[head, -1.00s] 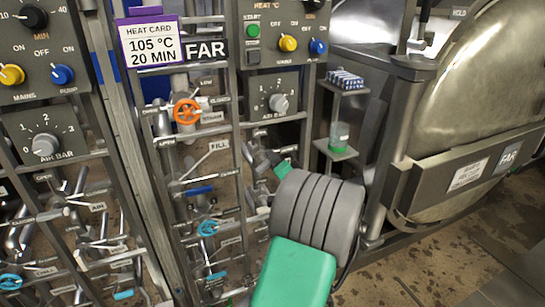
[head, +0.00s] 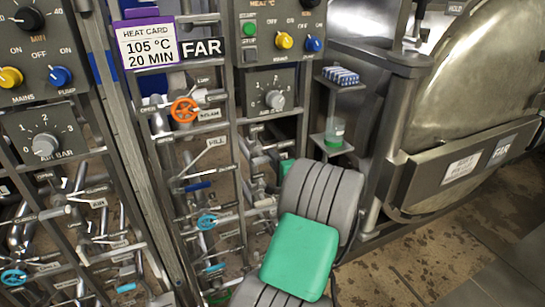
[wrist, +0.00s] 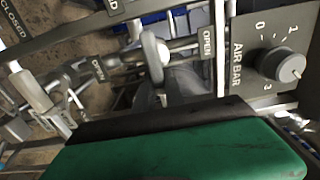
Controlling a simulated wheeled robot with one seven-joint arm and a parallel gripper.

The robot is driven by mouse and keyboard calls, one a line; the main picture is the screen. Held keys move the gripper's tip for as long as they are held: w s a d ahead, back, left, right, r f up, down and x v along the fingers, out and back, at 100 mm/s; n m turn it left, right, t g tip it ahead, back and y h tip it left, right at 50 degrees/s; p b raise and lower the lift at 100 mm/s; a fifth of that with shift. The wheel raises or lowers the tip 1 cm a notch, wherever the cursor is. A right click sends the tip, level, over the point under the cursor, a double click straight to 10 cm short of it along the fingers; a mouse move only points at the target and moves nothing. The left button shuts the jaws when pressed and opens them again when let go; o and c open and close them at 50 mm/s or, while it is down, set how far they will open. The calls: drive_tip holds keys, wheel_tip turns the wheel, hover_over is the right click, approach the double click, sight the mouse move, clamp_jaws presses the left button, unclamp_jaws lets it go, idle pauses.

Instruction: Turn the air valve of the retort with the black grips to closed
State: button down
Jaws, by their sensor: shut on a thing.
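My gripper (wrist: 178,84) shows in the wrist view beyond the green part of my arm, its dark grey fingers close around a pale grey valve lever (wrist: 154,58). It is shut on that lever, and the gripped part is mostly hidden. OPEN plates (wrist: 207,44) sit beside the lever, and a CLOSED plate (wrist: 13,27) is at the far left. In the head view my arm hides most of the gripper and the lever, in the column labelled FAR (head: 202,48). Black grips cannot be made out clearly.
An AIR BAR dial (head: 275,99) sits above my arm. An orange handwheel (head: 184,110) and a blue handwheel (head: 207,222) are to the left among crowded pipes. A small shelf with a green-filled jar (head: 335,132) and the large retort door (head: 470,110) stand to the right.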

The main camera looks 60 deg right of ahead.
idle(0.3)
drive_tip(key=c, duration=1.4)
unclamp_jaws()
drive_tip(key=shift+s, duration=0.1)
drive_tip(key=v, duration=0.7)
drive_tip(key=shift+s+a+b, duration=0.2)
drive_tip(key=shift+s+b, duration=0.1)
drive_tip(key=shift+b, duration=0.15)
